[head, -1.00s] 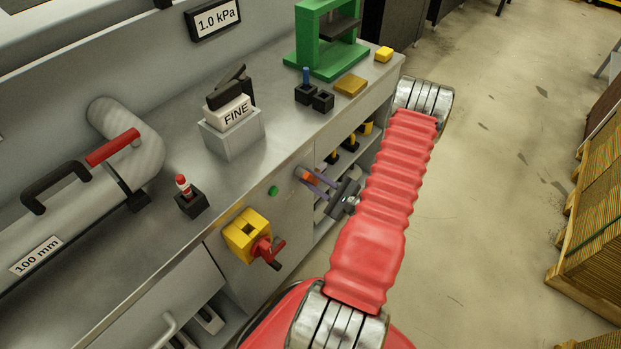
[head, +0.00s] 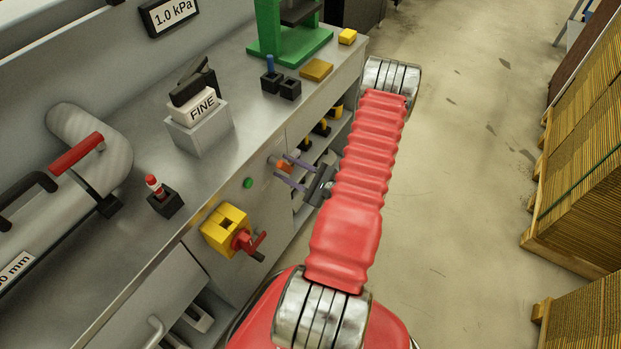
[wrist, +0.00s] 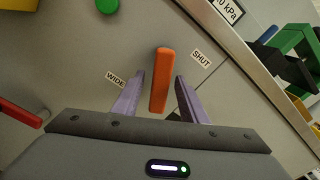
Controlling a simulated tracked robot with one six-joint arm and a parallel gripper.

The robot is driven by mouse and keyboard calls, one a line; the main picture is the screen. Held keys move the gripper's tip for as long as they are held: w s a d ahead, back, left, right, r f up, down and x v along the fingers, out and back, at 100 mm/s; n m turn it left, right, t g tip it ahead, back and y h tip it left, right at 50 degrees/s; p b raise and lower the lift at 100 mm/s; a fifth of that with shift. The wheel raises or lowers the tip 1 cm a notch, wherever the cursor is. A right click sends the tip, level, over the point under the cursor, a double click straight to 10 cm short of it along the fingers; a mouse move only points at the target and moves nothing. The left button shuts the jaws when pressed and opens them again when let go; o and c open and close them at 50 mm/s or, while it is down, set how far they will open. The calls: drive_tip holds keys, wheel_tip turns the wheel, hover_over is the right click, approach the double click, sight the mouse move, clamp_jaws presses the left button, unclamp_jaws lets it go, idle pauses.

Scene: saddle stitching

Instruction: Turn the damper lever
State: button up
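The orange lever (wrist: 160,80) sticks out from the cabinet's grey front, between the labels WIDE (wrist: 116,79) and SHUT (wrist: 201,57). In the wrist view it stands between the two purple fingers of my gripper (wrist: 160,92), with a gap on both sides. My gripper is open and appears not to touch the lever. In the head view the lever (head: 284,164) is small, just beyond the fingertips of my gripper (head: 282,170). Its exact depth between the fingers is hard to tell.
A green button (head: 248,183) and a yellow box (head: 224,224) with a red handle (head: 245,240) are on the cabinet front, left of the lever. The bench edge runs above. Open shelves lie right of the lever. Clear floor (head: 450,200) is on the right.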

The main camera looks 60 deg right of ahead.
drive_tip(key=s, duration=1.3)
drive_tip(key=shift+d, duration=0.1)
idle(0.5)
